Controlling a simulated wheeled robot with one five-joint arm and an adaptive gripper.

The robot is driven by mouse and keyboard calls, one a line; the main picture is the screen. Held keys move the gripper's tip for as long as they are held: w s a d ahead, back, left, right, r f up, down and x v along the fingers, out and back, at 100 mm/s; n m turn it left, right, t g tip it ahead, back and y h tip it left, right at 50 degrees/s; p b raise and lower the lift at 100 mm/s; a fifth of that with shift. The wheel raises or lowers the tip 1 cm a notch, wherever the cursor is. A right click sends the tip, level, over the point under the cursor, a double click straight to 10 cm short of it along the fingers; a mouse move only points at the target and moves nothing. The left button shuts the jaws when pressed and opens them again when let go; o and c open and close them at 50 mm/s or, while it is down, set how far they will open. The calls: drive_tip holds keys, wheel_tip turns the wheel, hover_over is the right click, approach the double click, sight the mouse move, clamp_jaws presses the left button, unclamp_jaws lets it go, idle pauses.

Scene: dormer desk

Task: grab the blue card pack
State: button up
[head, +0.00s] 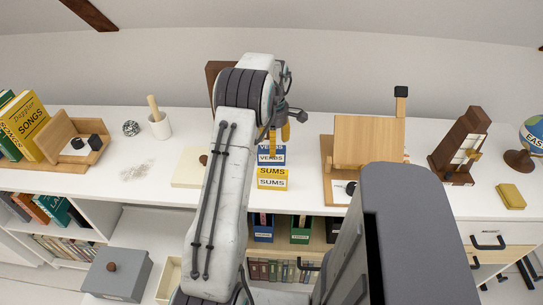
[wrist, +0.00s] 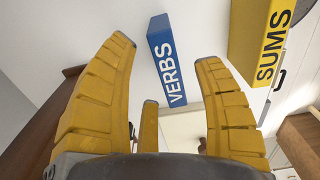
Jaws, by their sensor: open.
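The blue card pack (head: 271,150), labelled VERBS, lies on the white desk just behind the yellow SUMS pack (head: 272,172). In the wrist view the blue pack (wrist: 166,60) shows beyond the gap between my yellow fingers, and the yellow pack (wrist: 262,40) is to its right. My gripper (head: 283,133) is above and near the blue pack in the head view. In the wrist view my gripper (wrist: 166,52) is open, its fingers spread wide with nothing held. Whether a finger touches the pack I cannot tell.
A wooden stand (head: 369,143) stands to the right and a cream pad (head: 189,171) to the left. A white cup (head: 159,128) and a dark wooden metronome-like object (head: 463,146) stand farther out. Shelves with binders (head: 300,230) sit below the desk's front edge.

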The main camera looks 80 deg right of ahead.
drive_tip(key=shift+w+a+f, duration=0.1)
drive_tip(key=shift+f, duration=1.5)
drive_tip(key=shift+w+a+f, duration=0.1)
drive_tip(key=shift+f, duration=1.5)
clamp_jaws()
drive_tip(key=shift+r, duration=0.15)
